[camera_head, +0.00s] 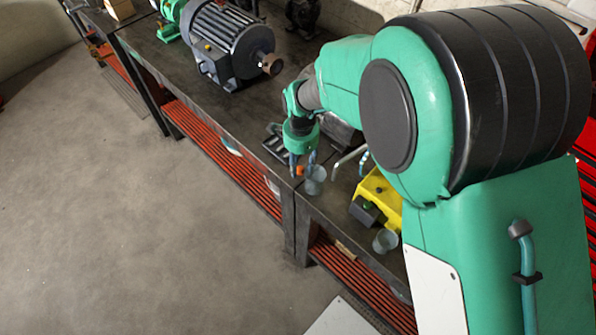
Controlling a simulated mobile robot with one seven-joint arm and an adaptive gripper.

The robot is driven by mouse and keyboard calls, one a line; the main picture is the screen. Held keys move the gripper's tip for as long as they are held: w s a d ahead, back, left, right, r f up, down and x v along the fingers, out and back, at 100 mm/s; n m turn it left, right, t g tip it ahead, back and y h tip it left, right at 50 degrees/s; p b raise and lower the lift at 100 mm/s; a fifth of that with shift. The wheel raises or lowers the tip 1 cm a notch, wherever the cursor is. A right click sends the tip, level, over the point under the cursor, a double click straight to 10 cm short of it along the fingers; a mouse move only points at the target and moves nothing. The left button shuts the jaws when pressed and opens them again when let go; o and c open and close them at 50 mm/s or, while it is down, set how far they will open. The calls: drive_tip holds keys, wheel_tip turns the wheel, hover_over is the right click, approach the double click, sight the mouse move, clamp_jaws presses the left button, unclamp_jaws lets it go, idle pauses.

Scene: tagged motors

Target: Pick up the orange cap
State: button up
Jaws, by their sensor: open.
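A small orange thing, which looks like the orange cap (300,170), shows at the bench's front edge. My gripper (302,172) points down over it, with its fingertips on either side of it in the picture. The gripper is open. I cannot tell whether the fingers touch the cap or how far above the bench they are. My own green arm comes in from the right and hides part of the bench.
A clear cup (315,182) stands close beside my gripper, and another cup (385,241) is nearer. A yellow box (378,190) lies to the right. A large grey motor (225,45) stands farther back on the dark bench (160,62). The floor at left is clear.

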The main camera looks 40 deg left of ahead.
drive_tip(key=shift+f, duration=0.45)
drive_tip(key=c, duration=0.8)
